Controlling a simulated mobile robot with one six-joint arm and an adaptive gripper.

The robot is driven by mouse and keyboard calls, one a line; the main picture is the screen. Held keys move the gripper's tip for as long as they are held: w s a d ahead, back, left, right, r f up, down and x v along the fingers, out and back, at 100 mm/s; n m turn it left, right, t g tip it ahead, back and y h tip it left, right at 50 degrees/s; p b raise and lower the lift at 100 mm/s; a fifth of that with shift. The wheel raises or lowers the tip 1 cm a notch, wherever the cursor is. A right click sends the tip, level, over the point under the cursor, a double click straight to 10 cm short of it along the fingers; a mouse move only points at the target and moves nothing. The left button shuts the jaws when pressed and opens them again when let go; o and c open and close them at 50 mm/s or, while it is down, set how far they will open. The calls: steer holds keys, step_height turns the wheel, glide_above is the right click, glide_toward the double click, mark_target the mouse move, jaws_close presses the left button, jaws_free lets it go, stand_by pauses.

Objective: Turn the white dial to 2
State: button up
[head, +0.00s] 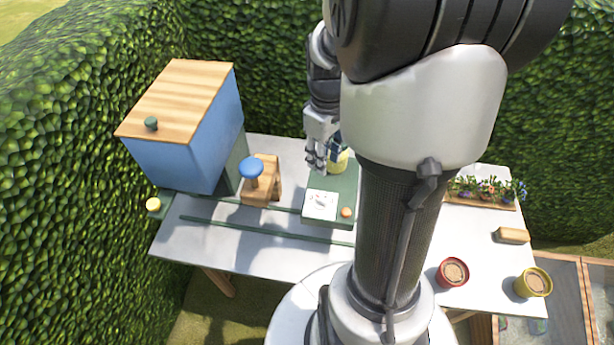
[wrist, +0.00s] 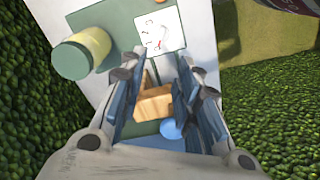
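A white square panel (head: 320,205) with dark markings lies on a green base (head: 345,190) on the table; it also shows in the wrist view (wrist: 172,25), with a small red mark near its middle. The dial itself is too small to make out clearly, and its setting cannot be read. My gripper (head: 316,165) hangs behind the panel in the head view, apart from it. In the wrist view my gripper (wrist: 162,76) is open, its fingers well apart with nothing held between them.
A pale yellow cylinder (wrist: 88,50) with a green top stands on the green base, close to my gripper. A wooden block (head: 262,185) with a blue knob (head: 250,168) and a blue box (head: 175,160) stand left. Pots (head: 453,272) and a flower tray (head: 480,200) are right.

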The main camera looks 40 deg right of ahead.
mark_target(320, 198)
step_height(320, 198, down, 17)
steer(key=b, duration=0.3)
steer(key=shift+w+a+r, duration=0.1)
steer(key=shift+w+r, duration=0.05)
steer(key=shift+r, duration=0.05)
jaws_close()
